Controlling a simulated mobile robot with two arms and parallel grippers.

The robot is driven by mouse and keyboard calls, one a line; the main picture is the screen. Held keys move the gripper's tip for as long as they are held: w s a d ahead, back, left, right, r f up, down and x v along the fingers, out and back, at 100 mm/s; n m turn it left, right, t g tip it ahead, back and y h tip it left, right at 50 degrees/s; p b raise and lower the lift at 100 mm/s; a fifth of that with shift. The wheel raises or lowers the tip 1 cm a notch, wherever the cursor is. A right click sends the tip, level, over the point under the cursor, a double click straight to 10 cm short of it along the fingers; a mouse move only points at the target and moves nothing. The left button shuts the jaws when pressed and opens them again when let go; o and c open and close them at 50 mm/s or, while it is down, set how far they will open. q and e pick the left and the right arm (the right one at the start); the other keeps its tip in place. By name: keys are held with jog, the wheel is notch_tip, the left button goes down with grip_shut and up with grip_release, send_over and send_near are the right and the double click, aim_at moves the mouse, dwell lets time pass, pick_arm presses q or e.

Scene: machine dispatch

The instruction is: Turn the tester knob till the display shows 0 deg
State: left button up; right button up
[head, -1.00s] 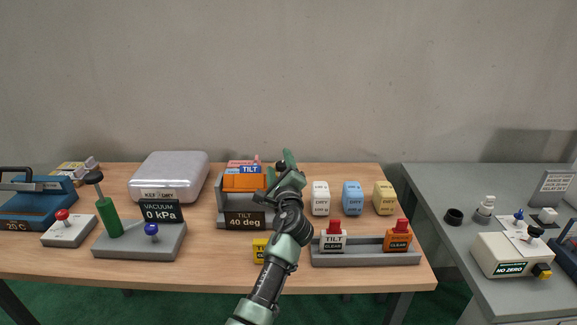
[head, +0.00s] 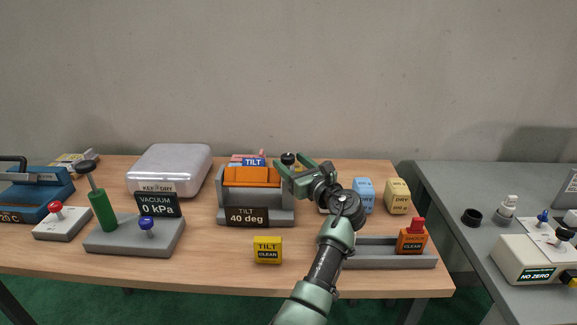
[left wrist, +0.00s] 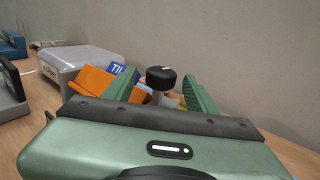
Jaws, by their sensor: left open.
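The grey tilt tester (head: 225,207) stands at the middle of the wooden table with an orange block (head: 250,177) in it. Its display (head: 246,216) reads "TILT 40 deg". The black tester knob (head: 288,158) sits at the tester's right side. My left gripper (head: 300,166) is open at the knob, its green fingers on either side of it. In the left wrist view the knob (left wrist: 161,77) shows between the spread fingers, and I see no finger clearly touching it. The knob's lower part is hidden by the gripper. My right gripper is not in view.
A yellow "TILT CLEAR" block (head: 267,250) lies in front of the tester. A vacuum unit (head: 130,241) and a silver case (head: 170,167) stand to the left. Blue (head: 364,196) and cream (head: 397,197) blocks and a grey rack (head: 390,259) are to the right, partly near my arm.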

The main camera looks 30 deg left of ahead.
pick_arm(q)
jog(key=shift+b+x, duration=0.3)
jog(key=shift+x, duration=0.7)
jog(key=shift+w+a, duration=0.1)
jog(key=shift+a, duration=0.05)
jog(key=shift+c, duration=0.4)
